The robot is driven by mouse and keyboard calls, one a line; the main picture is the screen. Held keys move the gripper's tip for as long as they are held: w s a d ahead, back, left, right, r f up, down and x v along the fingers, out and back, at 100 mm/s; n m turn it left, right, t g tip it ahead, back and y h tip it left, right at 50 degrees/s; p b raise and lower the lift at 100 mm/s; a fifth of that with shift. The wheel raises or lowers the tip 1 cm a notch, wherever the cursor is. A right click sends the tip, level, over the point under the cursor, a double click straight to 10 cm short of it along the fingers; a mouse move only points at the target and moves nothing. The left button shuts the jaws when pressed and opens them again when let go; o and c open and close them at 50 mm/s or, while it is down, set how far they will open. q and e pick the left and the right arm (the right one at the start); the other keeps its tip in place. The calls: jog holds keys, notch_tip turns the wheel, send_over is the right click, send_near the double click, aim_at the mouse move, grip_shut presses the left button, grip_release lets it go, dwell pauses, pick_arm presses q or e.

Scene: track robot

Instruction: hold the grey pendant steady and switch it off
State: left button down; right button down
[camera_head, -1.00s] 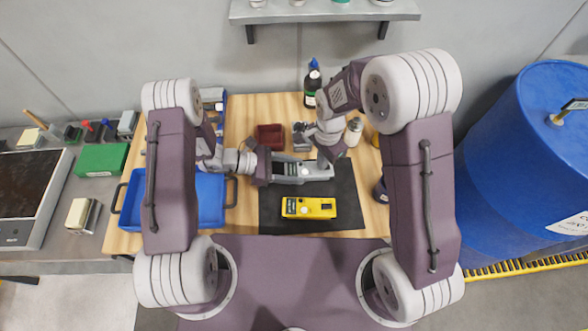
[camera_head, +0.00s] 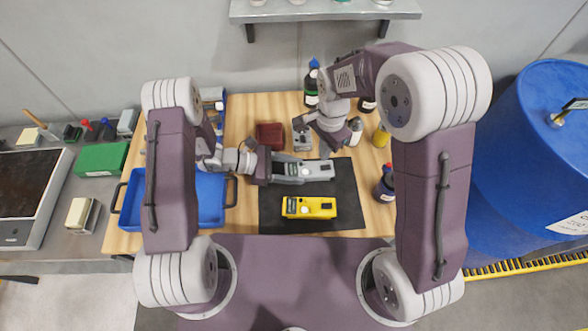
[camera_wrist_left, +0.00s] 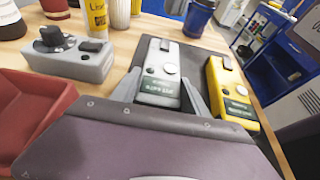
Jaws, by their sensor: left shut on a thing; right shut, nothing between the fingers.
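The grey pendant (camera_head: 318,171) lies lengthwise on the black mat (camera_head: 347,190). My left gripper (camera_head: 284,170) is shut on its left end. In the left wrist view the grey pendant (camera_wrist_left: 168,60) sits between my left fingers (camera_wrist_left: 160,92). It shows a dark button at its far end, a round pale button and a dark green display with pale lettering too small to read surely. My right gripper (camera_head: 327,153) is shut and empty above the far edge of the mat, beyond the pendant and apart from it; its tips are partly hard to make out.
A yellow pendant (camera_head: 309,207) lies nearer on the mat; it also shows in the left wrist view (camera_wrist_left: 228,88). A grey box with a dark knob (camera_wrist_left: 70,58) and a red bin (camera_head: 270,135) stand behind. Bottles are at the back right. A blue tray (camera_head: 183,222) is left.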

pick_arm(q)
jog(key=c, duration=0.9)
grip_release()
jog(key=o, duration=0.4)
jog(key=shift+w+f, duration=0.1)
jog(key=shift+w, duration=0.1)
pick_arm(e)
jog(key=shift+w, duration=0.15)
pick_arm(q)
jog(key=shift+a, duration=0.15)
